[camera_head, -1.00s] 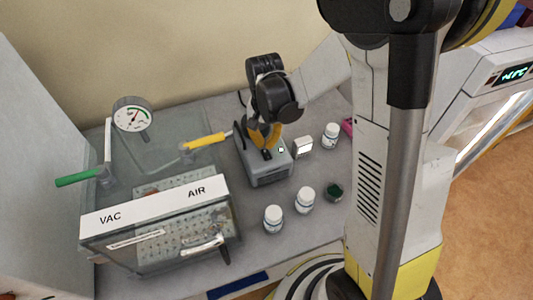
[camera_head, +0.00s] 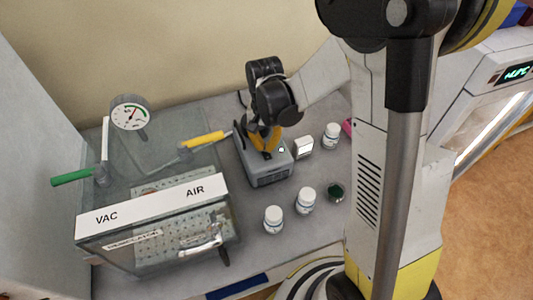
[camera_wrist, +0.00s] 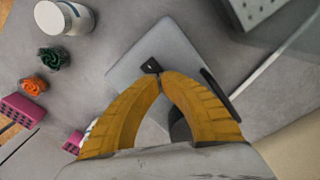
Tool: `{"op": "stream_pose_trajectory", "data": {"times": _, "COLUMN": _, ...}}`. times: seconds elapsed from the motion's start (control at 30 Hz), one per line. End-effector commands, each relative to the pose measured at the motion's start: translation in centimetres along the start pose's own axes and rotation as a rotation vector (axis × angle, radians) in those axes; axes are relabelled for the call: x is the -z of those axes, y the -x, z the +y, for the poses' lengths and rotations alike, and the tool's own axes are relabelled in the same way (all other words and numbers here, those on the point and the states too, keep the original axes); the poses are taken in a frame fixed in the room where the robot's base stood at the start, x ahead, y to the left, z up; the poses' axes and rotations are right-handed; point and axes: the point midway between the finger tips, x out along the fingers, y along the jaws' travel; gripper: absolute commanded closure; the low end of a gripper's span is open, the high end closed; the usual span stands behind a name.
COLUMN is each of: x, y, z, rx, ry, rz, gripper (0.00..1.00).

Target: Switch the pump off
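The pump is a grey box (camera_head: 270,178) on the bench, right of the glass vacuum chamber. Its pale top also shows in the wrist view (camera_wrist: 182,48). A small black switch (camera_wrist: 151,66) sits on that top. My gripper (camera_head: 267,150) points down over the pump top. In the wrist view its two yellow fingers (camera_wrist: 160,76) curve together and their tips meet, with nothing visible between them. The tips are right beside the switch; I cannot tell whether they touch it. In the head view the fingers mostly hide the switch.
The chamber (camera_head: 150,250) has a gauge (camera_head: 130,113), a green handle (camera_head: 72,177) and a yellow handle (camera_head: 204,139).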

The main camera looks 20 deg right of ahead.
Motion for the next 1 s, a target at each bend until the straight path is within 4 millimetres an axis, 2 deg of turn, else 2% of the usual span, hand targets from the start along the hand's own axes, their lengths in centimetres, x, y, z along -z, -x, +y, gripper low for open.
{"op": "stream_pose_trajectory", "data": {"times": 1.0, "x": 0.0, "y": -1.4, "z": 0.0, "rx": 0.0, "ry": 0.0, "rz": 0.0, "gripper": 1.0}}
